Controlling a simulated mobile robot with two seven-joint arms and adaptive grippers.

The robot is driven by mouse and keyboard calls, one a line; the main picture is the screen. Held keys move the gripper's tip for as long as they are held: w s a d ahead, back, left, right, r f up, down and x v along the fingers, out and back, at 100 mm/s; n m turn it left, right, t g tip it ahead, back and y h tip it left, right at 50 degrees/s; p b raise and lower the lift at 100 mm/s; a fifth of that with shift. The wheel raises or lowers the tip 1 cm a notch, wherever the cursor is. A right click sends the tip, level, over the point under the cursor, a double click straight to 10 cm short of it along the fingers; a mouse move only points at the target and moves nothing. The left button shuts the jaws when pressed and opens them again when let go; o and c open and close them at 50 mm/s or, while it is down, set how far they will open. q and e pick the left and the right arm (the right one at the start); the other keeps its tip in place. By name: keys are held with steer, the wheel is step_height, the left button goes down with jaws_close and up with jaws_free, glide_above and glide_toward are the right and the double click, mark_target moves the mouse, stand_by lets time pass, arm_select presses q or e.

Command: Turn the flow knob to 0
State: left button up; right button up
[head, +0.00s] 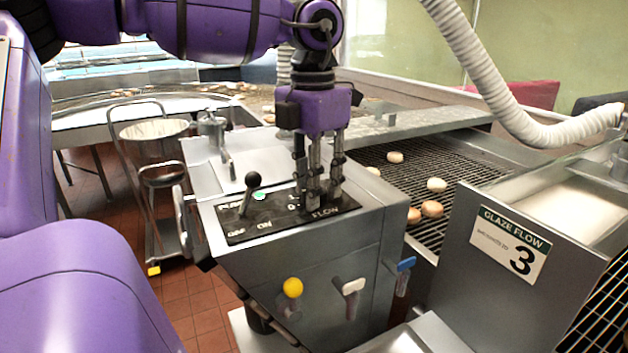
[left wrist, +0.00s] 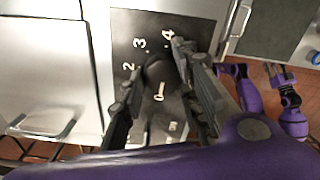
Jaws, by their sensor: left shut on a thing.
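The dark flow knob (left wrist: 158,72) sits on the black control panel (head: 262,228), above the word FLOW. My left gripper (head: 318,200) reaches down from above and is shut on the knob, with one finger on each side in the left wrist view (left wrist: 160,85). The fingers hide most of the knob in the head view. The digits 2, 3 and 4 show around it in the left wrist view. A pale mark shows below the knob there. I cannot tell where the knob points. My right gripper is not clear; small purple arm parts show at the right of the left wrist view.
A black ball-topped lever (head: 251,188) stands on the panel left of my gripper, near ON and OFF. A yellow knob (head: 292,288) and a white handle (head: 353,287) are on the front. The glaze flow sign (head: 508,245) reads 3. Donuts (head: 432,209) lie on the grid behind.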

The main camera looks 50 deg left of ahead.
arm_select(q)
steer(key=shift+a+r+n, duration=0.1)
steer(key=shift+a+n, duration=0.1)
steer(key=shift+n, duration=0.3)
steer(key=o, duration=0.8)
steer(key=shift+o, duration=1.1)
steer(key=shift+a, duration=0.15)
step_height(320, 180, up, 12)
steer(key=shift+s+f, duration=0.1)
steer(key=shift+f, duration=0.1)
